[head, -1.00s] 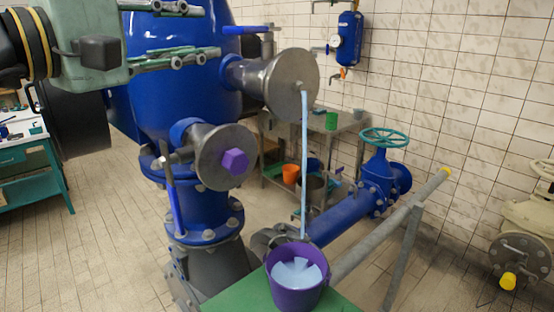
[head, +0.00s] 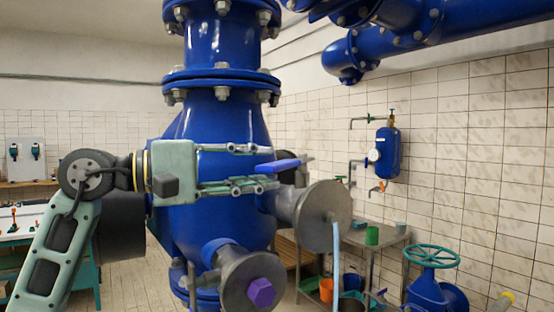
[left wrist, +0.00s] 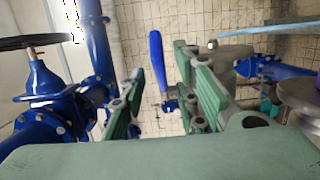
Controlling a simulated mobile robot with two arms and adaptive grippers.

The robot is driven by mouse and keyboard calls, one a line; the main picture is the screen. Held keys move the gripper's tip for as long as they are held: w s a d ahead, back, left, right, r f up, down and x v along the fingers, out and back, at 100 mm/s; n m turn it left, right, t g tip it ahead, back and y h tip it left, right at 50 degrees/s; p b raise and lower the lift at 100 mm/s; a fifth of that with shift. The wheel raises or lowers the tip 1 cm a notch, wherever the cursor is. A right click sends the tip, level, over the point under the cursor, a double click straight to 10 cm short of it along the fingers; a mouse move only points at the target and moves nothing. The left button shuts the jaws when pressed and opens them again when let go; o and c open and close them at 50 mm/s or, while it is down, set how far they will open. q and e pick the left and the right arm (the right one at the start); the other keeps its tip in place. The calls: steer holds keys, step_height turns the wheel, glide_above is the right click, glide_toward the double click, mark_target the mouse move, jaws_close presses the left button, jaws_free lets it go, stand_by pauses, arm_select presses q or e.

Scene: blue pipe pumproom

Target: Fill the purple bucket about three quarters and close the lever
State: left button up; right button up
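The blue lever (head: 285,164) sits above the grey outlet pipe on the big blue vessel. My left gripper (head: 274,167) is open, its green fingers above and below the lever's near end in the head view. In the left wrist view the lever (left wrist: 157,62) shows in the gap between the two spread fingers; I cannot tell whether either touches it. A pale blue stream (head: 336,250) of water falls from the grey outlet flange (head: 325,215) and leaves the picture at the bottom. The purple bucket is out of view now. My right gripper is not in view.
A second flange with a purple hexagonal plug (head: 261,292) projects below the outlet. A blue valve with a green handwheel (head: 431,256) stands at right. A metal table (head: 375,240) stands against the tiled wall. Blue pipes (head: 440,35) run overhead.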

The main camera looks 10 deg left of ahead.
mark_target(279, 162)
arm_select(q)
steer(key=p+x, duration=0.1)
steer(key=x, duration=0.3)
steer(key=shift+w+d, duration=0.2)
steer(key=shift+a, duration=0.1)
jaws_close()
steer(key=shift+f, duration=0.1)
